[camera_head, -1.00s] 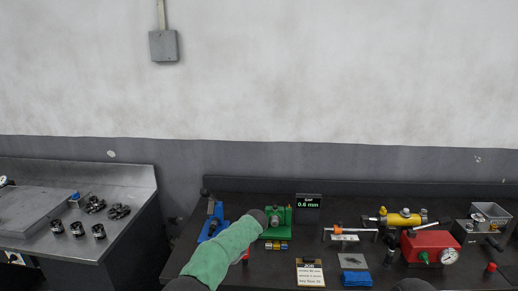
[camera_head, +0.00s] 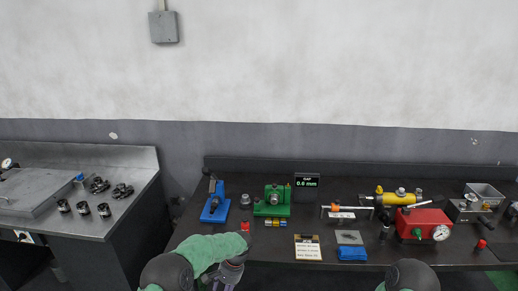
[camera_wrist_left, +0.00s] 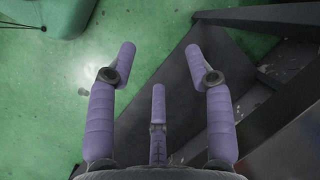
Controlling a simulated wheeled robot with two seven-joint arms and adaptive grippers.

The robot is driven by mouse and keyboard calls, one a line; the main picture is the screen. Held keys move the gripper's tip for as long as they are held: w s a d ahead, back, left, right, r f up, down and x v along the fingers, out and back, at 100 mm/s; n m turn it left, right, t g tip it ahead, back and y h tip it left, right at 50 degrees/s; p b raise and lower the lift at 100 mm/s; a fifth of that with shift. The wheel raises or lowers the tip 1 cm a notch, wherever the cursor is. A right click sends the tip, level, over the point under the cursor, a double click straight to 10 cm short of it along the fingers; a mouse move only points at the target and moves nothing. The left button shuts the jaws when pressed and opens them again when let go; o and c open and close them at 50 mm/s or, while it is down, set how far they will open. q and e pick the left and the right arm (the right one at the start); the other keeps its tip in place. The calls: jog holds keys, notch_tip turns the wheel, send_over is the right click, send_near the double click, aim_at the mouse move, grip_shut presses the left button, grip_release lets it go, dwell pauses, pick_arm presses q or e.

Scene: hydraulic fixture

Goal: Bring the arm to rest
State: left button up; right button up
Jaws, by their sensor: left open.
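My left arm comes in at the bottom of the head view in a green sleeve. Its gripper (camera_head: 222,278) is low, at the front edge of the dark bench (camera_head: 270,272), partly hidden by the arm. In the left wrist view the purple fingers of my left gripper (camera_wrist_left: 163,70) are spread apart with nothing between them. Below them are the green floor (camera_wrist_left: 45,120) and dark metal parts. A dark rounded joint of my right arm shows at the bottom of the head view; its gripper is out of the picture.
On the bench stand a blue fixture (camera_head: 214,206), a green fixture (camera_head: 272,203), a gap display (camera_head: 307,181) reading 0.6 mm, a yellow cylinder (camera_head: 398,198) and a red pump with gauge (camera_head: 421,222). A steel table (camera_head: 125,165) with black rings is at left.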

pick_arm(q)
jog(key=s+d+f+n+h, duration=0.1)
jog(key=s+d+f+h, duration=0.15)
jog(key=s+f, duration=0.5)
jog(key=s+d+f+n+h, duration=0.1)
jog(key=s+d+f+h, duration=0.15)
jog(key=s+f, duration=0.45)
jog(key=s+a+n+t+h, duration=0.1)
jog(key=s+n, duration=0.4)
jog(key=s, duration=1.2)
jog(key=shift+s+a+n+t+h, duration=0.15)
jog(key=shift+a+n+t+h, duration=0.25)
jog(key=shift+a+h, duration=0.25)
jog(key=shift+d+r, duration=0.1)
